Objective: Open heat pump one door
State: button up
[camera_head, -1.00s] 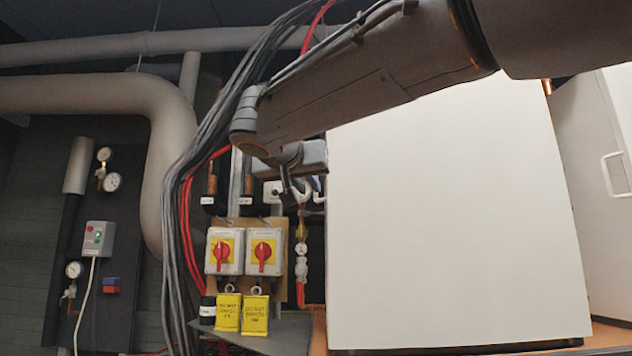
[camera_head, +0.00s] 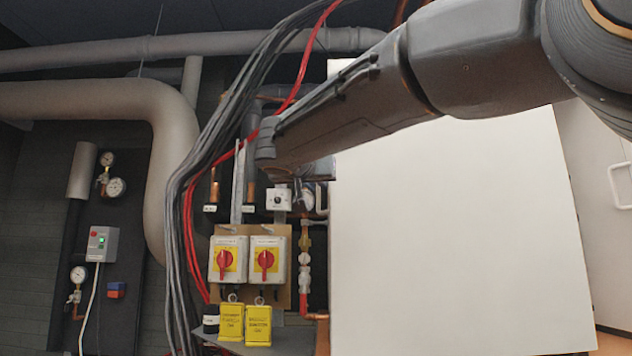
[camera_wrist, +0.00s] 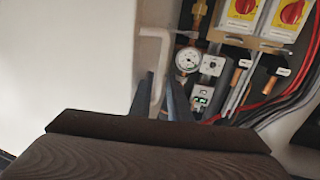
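A large white heat pump panel (camera_head: 455,240) fills the right middle of the head view; I cannot tell whether it is the door of heat pump one. In the wrist view a white surface (camera_wrist: 65,60) fills the left side, with a pale bent handle (camera_wrist: 155,36) at its right edge. My gripper (camera_wrist: 160,77) has its two dark fingers apart, pointing up at the handle. The handle's lower part appears between or just behind the fingertips; contact is unclear. In the head view my arm hides most of the gripper.
Red rotary switches (camera_head: 226,262) on a board, yellow tags (camera_head: 258,325) and hanging cables (camera_head: 190,200) stand left of the heat pump. A gauge (camera_wrist: 188,60) is close right of the fingers. Another white unit with a handle (camera_head: 622,186) is at far right.

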grip_shut()
dwell(1.4)
